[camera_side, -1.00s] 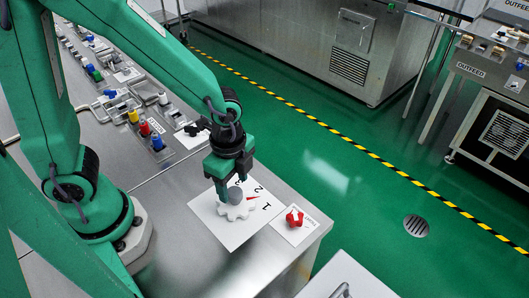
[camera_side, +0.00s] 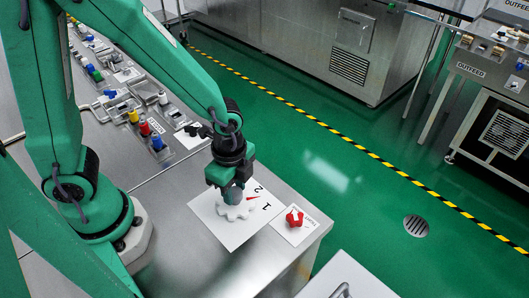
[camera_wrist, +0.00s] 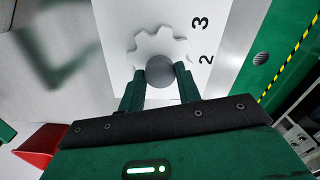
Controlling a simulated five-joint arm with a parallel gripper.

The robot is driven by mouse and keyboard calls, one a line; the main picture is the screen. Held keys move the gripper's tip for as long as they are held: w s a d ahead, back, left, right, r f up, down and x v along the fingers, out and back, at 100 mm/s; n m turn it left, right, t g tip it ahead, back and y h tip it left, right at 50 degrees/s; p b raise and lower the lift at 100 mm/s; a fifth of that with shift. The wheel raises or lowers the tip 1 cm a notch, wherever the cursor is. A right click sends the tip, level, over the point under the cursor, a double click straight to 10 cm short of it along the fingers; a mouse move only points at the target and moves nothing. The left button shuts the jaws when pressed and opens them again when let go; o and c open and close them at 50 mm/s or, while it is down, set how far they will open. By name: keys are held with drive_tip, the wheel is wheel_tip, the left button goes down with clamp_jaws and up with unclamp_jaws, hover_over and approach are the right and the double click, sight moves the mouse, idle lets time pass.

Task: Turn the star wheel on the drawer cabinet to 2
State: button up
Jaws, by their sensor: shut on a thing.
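The star wheel (camera_side: 237,211) is white with a scalloped rim and a grey round hub (camera_side: 233,196). It lies on a white plate (camera_side: 224,232) marked with numbers; 1 and 2 show in the side view. A small red pointer mark at the wheel's right edge lies between 1 and 2. In the wrist view the wheel (camera_wrist: 158,43) shows with 2 and 3 to its right. My gripper (camera_wrist: 160,84) is shut on the hub, one finger on each side. In the side view my gripper (camera_side: 231,187) hides the 3 and part of the wheel.
A red knob (camera_side: 294,217) on its own white plate stands right of the star wheel, near the cabinet's edge. Several coloured knobs, including a red one (camera_side: 145,129) and a yellow one (camera_side: 133,116), line the bench behind. The metal top in front is bare.

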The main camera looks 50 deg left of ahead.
sight(234, 191)
drive_tip(key=shift+n, duration=3)
drive_tip(key=o, duration=1)
drive_tip(key=shift+c, duration=0.2)
drive_tip(key=shift+r, duration=0.15)
drive_tip(key=shift+r, duration=3.8)
